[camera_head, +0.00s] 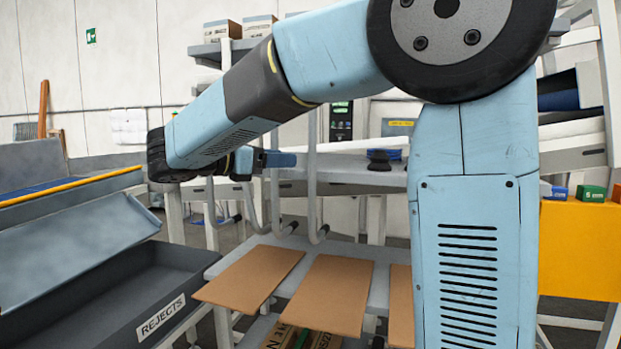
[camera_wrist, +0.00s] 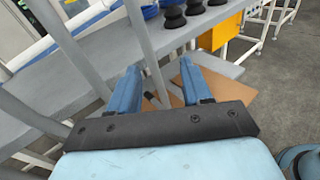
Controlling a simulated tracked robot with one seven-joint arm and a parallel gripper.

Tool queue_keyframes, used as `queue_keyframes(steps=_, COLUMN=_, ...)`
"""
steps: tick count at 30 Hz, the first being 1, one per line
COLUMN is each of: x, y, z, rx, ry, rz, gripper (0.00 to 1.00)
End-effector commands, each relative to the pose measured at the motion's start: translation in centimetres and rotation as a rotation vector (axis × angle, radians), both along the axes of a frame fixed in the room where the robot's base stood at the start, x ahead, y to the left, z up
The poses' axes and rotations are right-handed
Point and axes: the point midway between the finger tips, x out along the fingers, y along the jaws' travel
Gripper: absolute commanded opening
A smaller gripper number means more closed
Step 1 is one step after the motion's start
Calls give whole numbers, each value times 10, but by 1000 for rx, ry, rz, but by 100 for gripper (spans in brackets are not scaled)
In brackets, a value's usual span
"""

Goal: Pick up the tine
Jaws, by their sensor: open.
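I take the tine to be one of several grey bent bars; I cannot tell which. In the head view, a grey bar (camera_head: 312,185) hangs down and curves to a dark end above the cardboard sheets. More such bars stand to its left. My gripper (camera_head: 288,159) is at the level of their upper parts, partly hidden by my wrist. In the wrist view, my gripper (camera_wrist: 160,68) is open, with two blue fingers. A grey bar (camera_wrist: 143,42) shows between the fingers; I cannot tell its depth. Another bar (camera_wrist: 62,45) passes left of them. Nothing is held.
Brown cardboard sheets (camera_head: 328,295) lie on a grey table below the bars. A dark bin marked REJECTS (camera_head: 110,300) is at the lower left. A grey shelf (camera_head: 345,174) with a dark and blue item stands behind. A yellow box (camera_head: 580,250) is at right.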

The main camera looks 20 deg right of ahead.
Motion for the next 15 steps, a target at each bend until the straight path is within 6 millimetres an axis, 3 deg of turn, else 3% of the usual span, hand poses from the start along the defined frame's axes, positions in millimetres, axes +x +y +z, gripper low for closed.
queue_keyframes(steps=3, x=9, y=21, z=8, rx=-81, ry=19, rz=20, gripper=49)
queue_keyframes(steps=6, x=13, y=26, z=11, rx=-112, ry=25, rz=24, gripper=49)
queue_keyframes(steps=15, x=28, y=-15, z=12, rx=-118, ry=25, rz=22, gripper=49)
